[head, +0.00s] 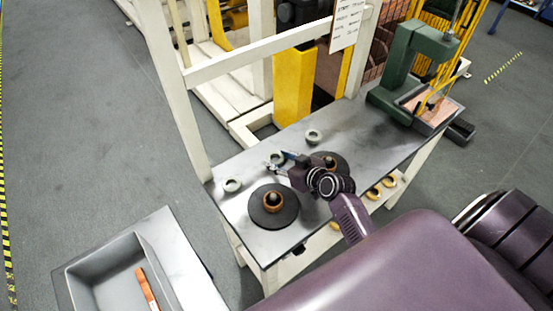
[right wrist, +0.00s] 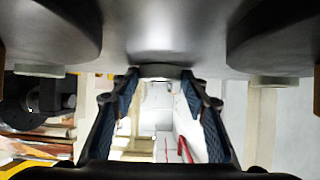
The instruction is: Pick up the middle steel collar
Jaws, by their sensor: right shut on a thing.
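Three grey steel collars lie in a row along the far side of the metal table (head: 365,150). The left collar (head: 232,185) and the right collar (head: 313,136) stand free. The middle steel collar (head: 275,158) is partly hidden by my right gripper (head: 279,160), which reaches in from the near side and is shut on it. In the right wrist view the collar (right wrist: 160,71) sits between the two blue-padded fingertips of the right gripper (right wrist: 160,80). I cannot tell whether it is clear of the tabletop. My left gripper is not in view.
Two dark round discs with copper-coloured centres stand on the table, one at the front left (head: 272,207), one beside my right arm. A green press (head: 398,75) stands at the far right end. Copper-coloured rings (head: 375,193) lie on a lower shelf. A grey tray (head: 105,262) is lower left.

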